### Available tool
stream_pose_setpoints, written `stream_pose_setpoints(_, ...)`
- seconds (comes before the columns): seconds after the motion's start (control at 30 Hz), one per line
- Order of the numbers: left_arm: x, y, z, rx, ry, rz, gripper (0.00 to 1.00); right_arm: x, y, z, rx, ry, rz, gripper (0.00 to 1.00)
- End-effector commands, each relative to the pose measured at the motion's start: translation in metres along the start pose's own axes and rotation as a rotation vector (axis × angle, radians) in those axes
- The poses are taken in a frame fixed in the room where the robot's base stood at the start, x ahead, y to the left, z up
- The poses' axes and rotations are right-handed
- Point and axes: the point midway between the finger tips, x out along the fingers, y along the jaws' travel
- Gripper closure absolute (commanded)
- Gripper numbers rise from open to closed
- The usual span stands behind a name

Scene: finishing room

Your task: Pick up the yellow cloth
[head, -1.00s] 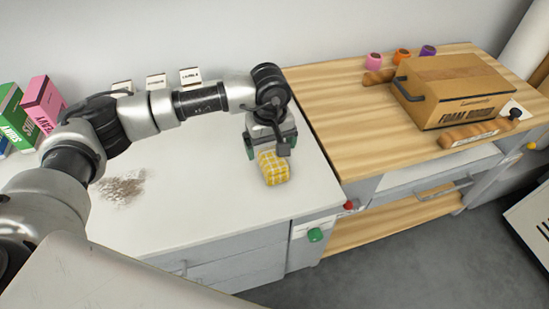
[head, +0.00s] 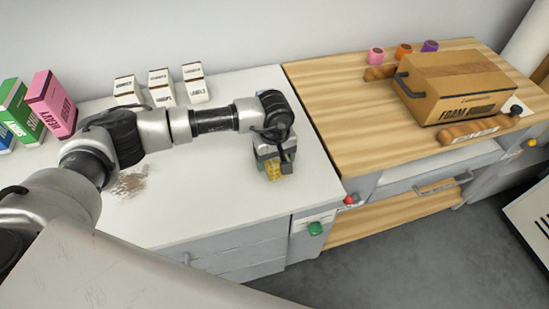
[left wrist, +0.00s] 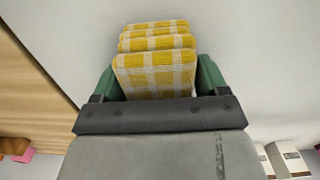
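The yellow cloth (head: 273,171) is a folded, white-checked bundle near the right end of the white counter. My left gripper (head: 274,170) points down over it and hides most of it in the head view. In the left wrist view the cloth (left wrist: 156,68) shows several folds and fills the gap between the green fingers of my left gripper (left wrist: 157,80). The fingers look pressed against its two sides. I cannot tell whether the cloth is clear of the counter. My right gripper is not in view.
Pink (head: 53,103) and green (head: 20,109) boxes stand at the counter's left. Several small white boxes (head: 161,87) stand at the back. A grey-brown dust patch (head: 130,183) lies near my arm. A wooden bench (head: 342,115) with a foam box (head: 462,87) adjoins on the right.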

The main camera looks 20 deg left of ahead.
Motion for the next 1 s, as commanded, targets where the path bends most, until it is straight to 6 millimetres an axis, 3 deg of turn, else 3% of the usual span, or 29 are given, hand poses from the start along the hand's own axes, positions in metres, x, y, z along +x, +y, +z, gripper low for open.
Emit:
stream_pose_setpoints(0.03,0.0,0.0,0.0,0.0,0.0,0.0,0.34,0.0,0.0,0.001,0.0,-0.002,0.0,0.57)
stream_pose_setpoints(0.2,0.0,0.0,0.0,0.0,0.0,0.0,0.6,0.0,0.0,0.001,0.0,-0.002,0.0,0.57)
stream_pose_setpoints(0.57,-0.005,0.0,-0.001,0.0,0.001,0.001,0.61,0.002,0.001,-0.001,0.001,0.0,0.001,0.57)
stream_pose_setpoints(0.83,-0.043,0.001,-0.001,0.001,0.004,0.006,0.61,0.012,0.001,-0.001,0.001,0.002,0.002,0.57)
stream_pose_setpoints(1.0,-0.064,0.037,0.021,0.005,0.002,0.006,0.61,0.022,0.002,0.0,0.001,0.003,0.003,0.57)
